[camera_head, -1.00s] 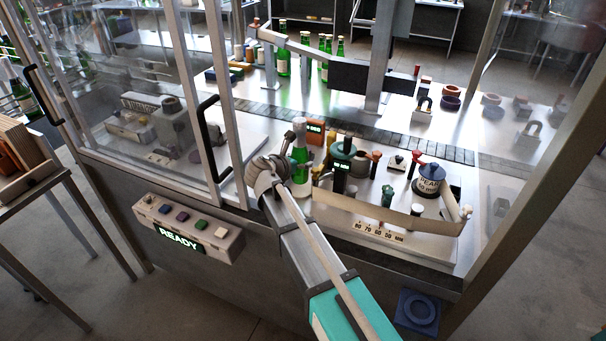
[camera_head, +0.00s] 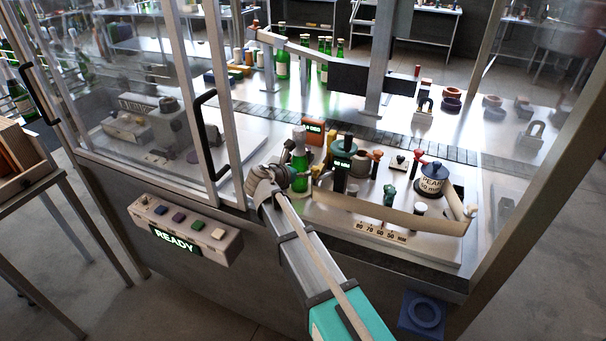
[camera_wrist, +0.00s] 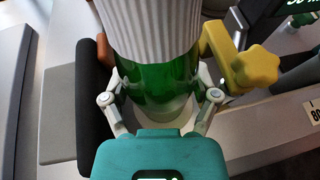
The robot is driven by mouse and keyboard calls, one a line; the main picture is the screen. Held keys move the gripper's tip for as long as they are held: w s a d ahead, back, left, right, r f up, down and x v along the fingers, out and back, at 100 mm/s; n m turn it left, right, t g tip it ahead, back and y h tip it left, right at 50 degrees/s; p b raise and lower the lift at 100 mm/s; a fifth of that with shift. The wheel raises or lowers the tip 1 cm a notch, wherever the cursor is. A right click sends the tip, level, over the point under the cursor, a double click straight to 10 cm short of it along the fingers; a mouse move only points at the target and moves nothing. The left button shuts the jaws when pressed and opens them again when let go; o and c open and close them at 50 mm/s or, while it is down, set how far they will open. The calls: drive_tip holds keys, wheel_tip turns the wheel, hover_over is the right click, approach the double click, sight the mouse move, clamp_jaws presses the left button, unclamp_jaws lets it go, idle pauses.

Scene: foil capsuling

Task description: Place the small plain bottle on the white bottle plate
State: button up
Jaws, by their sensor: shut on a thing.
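The small plain bottle is green glass and stands upright in the head view (camera_head: 301,172), at the left end of the front work plate. In the wrist view the green bottle (camera_wrist: 160,82) fills the middle, with a white ribbed sleeve-like part (camera_wrist: 150,28) over its upper portion. My gripper (camera_wrist: 160,98) is shut on the bottle's body, one finger on each side; it also shows in the head view (camera_head: 278,178). A pale round surface, apparently the white bottle plate (camera_wrist: 172,139), shows below the bottle. I cannot tell whether they touch.
A yellow star knob (camera_wrist: 256,68) is close to the right of the bottle, and a black padded bar (camera_wrist: 92,108) is close to the left. A teal-topped device (camera_head: 345,150), a curved tan guide (camera_head: 390,217) and a dark-lidded pot (camera_head: 433,180) stand to the right.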

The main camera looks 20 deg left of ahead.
drive_tip(key=shift+f, duration=0.15)
drive_tip(key=o, duration=1.2)
drive_tip(key=shift+r, duration=0.3)
drive_tip(key=shift+p+v, duration=2.35)
drive_tip(key=shift+v, duration=3.65)
